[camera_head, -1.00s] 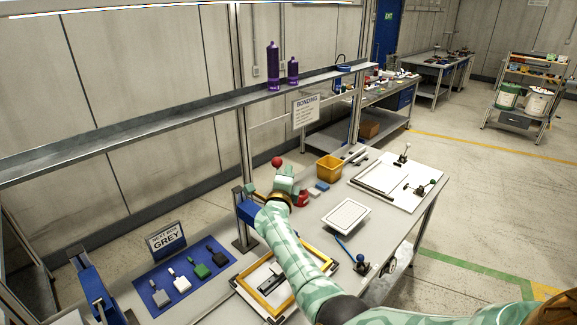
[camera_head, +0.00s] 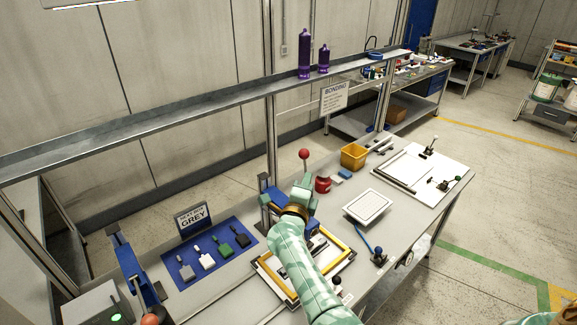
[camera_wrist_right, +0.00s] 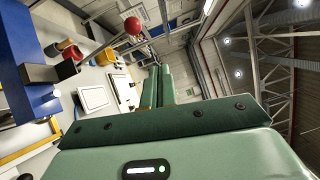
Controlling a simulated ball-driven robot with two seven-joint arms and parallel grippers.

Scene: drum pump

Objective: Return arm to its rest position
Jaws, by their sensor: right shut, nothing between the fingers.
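My right arm (camera_head: 300,270), mint green, reaches up from the bottom of the head view over the yellow-edged frame on the bench. My right gripper (camera_head: 306,186) is near the blue press (camera_head: 268,197) and just below its red ball knob (camera_head: 304,154), apart from it. In the wrist view the fingers (camera_wrist_right: 160,75) are together and empty, and the red ball (camera_wrist_right: 132,25) is beyond them to the left. My left gripper is not in view.
The yellow-edged frame (camera_head: 342,272) lies under my forearm. A blue mat (camera_head: 183,270) with several small paddles is left of it. A white tray (camera_head: 367,206), a yellow bin (camera_head: 354,156) and a blue-handled tool (camera_head: 379,257) are to the right. A metal shelf (camera_head: 160,112) spans above.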

